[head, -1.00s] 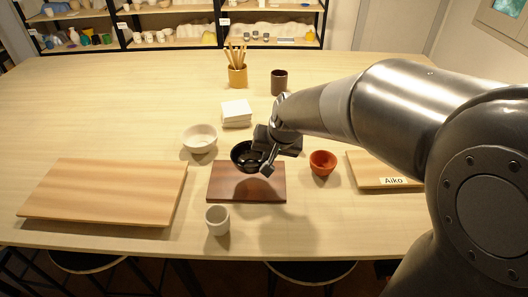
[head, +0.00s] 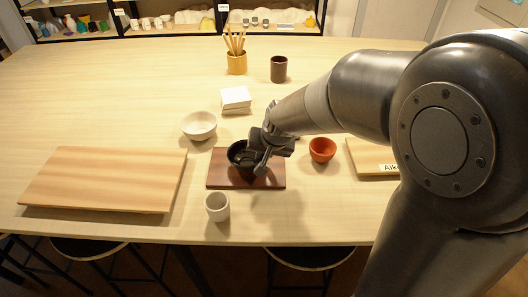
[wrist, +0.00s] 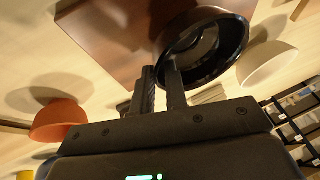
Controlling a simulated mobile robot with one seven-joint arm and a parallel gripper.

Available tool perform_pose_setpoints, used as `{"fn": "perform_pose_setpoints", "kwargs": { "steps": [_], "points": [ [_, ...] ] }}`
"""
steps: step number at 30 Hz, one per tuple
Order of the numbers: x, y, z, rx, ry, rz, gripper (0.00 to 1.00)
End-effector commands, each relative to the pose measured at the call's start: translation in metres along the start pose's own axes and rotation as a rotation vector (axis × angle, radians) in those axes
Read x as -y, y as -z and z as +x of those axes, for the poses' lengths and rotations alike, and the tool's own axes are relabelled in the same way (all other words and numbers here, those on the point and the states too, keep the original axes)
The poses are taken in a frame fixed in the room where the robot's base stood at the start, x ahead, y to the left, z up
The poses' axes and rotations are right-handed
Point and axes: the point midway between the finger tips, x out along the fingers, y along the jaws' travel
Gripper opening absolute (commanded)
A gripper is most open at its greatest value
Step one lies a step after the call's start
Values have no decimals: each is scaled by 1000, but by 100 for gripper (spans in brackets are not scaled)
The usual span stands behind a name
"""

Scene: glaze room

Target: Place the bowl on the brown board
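The black bowl (head: 237,152) is upright over the left-middle part of the brown board (head: 217,180). It is at or very close to the board's surface; I cannot tell whether it touches. My gripper (head: 262,160) is at the bowl's right side, its fingers close together with the bowl's wall between them. In the wrist view the fingers (wrist: 160,76) straddle the near rim of the bowl (wrist: 237,45), and the brown board (wrist: 110,30) shows behind. The bowl's underside is hidden.
A white cup (head: 217,207) stands near the board's front left corner. A cream bowl (head: 199,126) and white tiles (head: 236,99) are behind. A terracotta bowl (head: 322,150) stands to the right. Pale boards lie left (head: 105,178) and right (head: 372,156).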

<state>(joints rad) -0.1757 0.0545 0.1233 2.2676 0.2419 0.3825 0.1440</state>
Motion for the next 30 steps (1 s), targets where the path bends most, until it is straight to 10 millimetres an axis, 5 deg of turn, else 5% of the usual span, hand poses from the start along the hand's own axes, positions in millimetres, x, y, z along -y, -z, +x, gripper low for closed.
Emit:
{"fn": "perform_pose_setpoints", "kwargs": {
  "steps": [4, 16, 30],
  "points": [
    [0, 0, 0, 0, 0, 0, 25],
    [1, 2, -10, -3, 1, 0, 26],
    [1, 2, -92, -5, 0, 1, 26]
  ]
}}
